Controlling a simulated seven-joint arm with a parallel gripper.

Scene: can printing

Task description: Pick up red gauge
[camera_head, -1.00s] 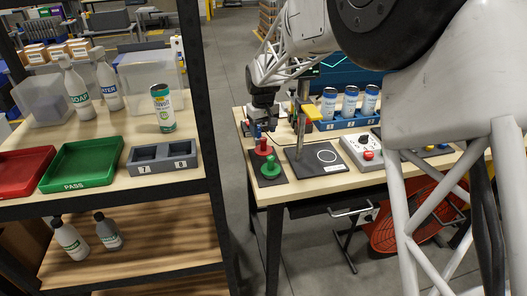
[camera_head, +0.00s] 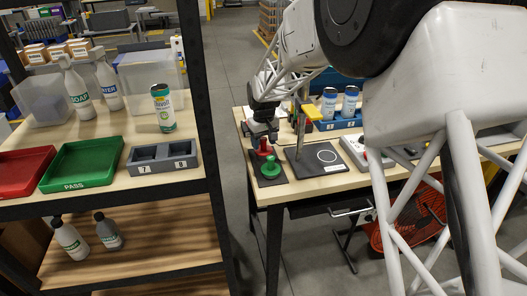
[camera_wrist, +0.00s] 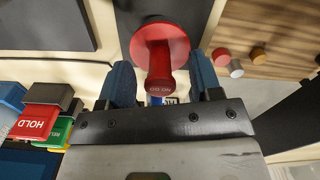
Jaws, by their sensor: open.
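The red gauge (camera_head: 265,149) stands on a black mat (camera_head: 281,180) at the near left corner of the work table, behind the green gauge (camera_head: 269,168). In the wrist view the red gauge (camera_wrist: 160,38) shows a round base and a handle marked with small letters. My gripper (camera_head: 264,136) is just above it in the head view. In the wrist view my gripper (camera_wrist: 162,78) is open, with one blue finger on each side of the handle. Small gaps show between handle and fingers, so it is not clamped.
A dark plate (camera_head: 306,165) with a white ring and a stand is right of the mat. Cans stand in a blue holder (camera_head: 340,124) behind it. A shelf with a green tray (camera_head: 82,165) is at left. In the wrist view, coloured blocks (camera_wrist: 38,122) lie at left.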

